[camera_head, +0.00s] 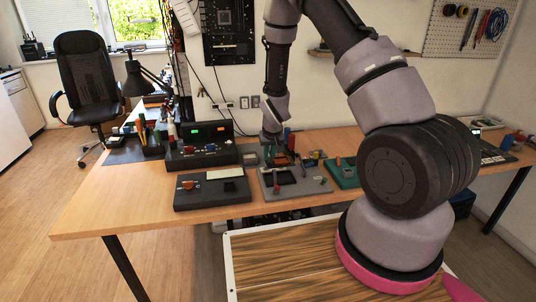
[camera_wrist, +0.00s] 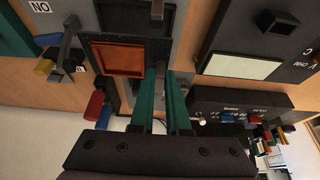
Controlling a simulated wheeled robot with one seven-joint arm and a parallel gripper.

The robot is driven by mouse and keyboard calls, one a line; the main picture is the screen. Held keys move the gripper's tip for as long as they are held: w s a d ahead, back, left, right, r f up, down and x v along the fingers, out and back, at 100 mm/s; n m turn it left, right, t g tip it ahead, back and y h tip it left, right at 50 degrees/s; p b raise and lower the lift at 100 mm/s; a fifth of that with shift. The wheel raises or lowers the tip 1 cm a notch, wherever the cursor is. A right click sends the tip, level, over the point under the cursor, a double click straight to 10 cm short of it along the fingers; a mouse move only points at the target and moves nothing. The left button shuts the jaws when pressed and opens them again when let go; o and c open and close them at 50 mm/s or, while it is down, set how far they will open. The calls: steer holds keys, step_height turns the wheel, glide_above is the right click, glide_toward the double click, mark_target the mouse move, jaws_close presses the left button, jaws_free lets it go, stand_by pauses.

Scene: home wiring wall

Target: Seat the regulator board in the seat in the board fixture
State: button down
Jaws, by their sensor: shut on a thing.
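The regulator board (camera_wrist: 122,59), an orange panel with a dark border, shows close up in the wrist view. My gripper (camera_wrist: 165,74), with two teal fingers, is shut at the board's right edge; the exact grip is partly hidden. In the head view my gripper (camera_head: 272,139) points down over the table, with the orange board (camera_head: 283,160) just below and beside it. The grey board fixture (camera_head: 312,187) lies nearer my base, with a dark, empty-looking seat (camera_head: 283,178). The board is behind that seat in the head view; I cannot tell its height.
A black box with a cream panel (camera_head: 225,174) stands left of the fixture, and a black meter box (camera_head: 203,154) with lit displays behind it. A teal block (camera_head: 343,173) sits to the right. Small red, blue and yellow parts crowd the fixture. The table's left front (camera_head: 115,205) is clear.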

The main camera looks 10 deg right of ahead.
mark_target(269, 164)
steer(key=shift+f, duration=2.9)
steer(key=shift+f, duration=0.7)
steer(key=shift+f, duration=0.2)
steer(key=c, duration=0.8)
jaws_free()
steer(key=v, duration=1)
steer(key=shift+s+r, duration=0.15)
steer(key=shift+r, duration=0.2)
